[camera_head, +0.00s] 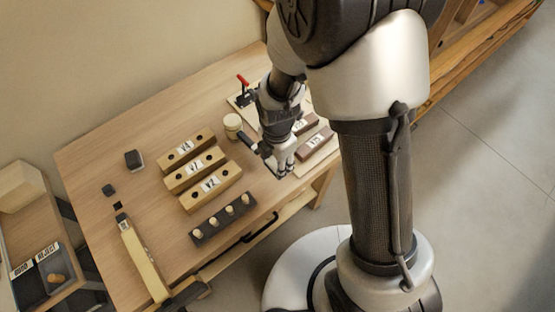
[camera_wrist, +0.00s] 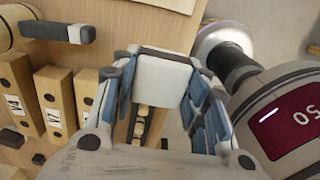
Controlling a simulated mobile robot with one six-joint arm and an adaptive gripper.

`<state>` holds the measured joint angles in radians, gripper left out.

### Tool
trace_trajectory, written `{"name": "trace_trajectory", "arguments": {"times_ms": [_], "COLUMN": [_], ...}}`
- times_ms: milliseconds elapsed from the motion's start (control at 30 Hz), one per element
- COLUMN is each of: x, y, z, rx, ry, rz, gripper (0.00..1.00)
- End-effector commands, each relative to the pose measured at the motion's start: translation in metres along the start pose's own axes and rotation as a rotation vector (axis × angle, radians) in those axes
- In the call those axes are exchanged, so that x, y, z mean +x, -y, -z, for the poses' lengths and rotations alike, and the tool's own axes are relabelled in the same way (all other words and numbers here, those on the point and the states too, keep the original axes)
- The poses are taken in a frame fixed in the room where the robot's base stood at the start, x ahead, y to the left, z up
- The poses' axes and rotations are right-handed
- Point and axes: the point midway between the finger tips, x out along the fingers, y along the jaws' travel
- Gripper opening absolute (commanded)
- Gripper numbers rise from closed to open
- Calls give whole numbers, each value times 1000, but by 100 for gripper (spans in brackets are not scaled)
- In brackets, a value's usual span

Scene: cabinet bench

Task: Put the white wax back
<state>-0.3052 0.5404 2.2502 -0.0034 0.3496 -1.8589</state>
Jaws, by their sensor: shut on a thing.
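The white wax (camera_wrist: 160,84) is a pale, squarish block between the blue-grey finger pads in the wrist view. My gripper (camera_wrist: 158,100) is shut on it, with pads against its left and right sides. In the head view my gripper (camera_head: 281,168) is over the right front part of the wooden bench (camera_head: 120,170), to the right of the labelled wooden blocks. The wax is hard to tell from the pale fingertips there. I cannot tell its height above the bench.
Three labelled wooden blocks (camera_head: 195,166) and a dark rack with pale pegs (camera_head: 207,232) stand left of my gripper. A round pale container (camera_head: 232,122) and a red-handled clamp (camera_head: 243,80) are behind. Brown blocks (camera_head: 316,141) are close on the right.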

Motion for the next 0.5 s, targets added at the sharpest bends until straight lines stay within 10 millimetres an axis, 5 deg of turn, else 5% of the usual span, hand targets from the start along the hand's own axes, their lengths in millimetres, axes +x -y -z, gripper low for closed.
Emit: {"name": "trace_trajectory", "arguments": {"times_ms": [500], "x": [42], "y": [0], "z": [0], "rx": [2], "ry": [0], "rz": [1], "gripper": [19]}}
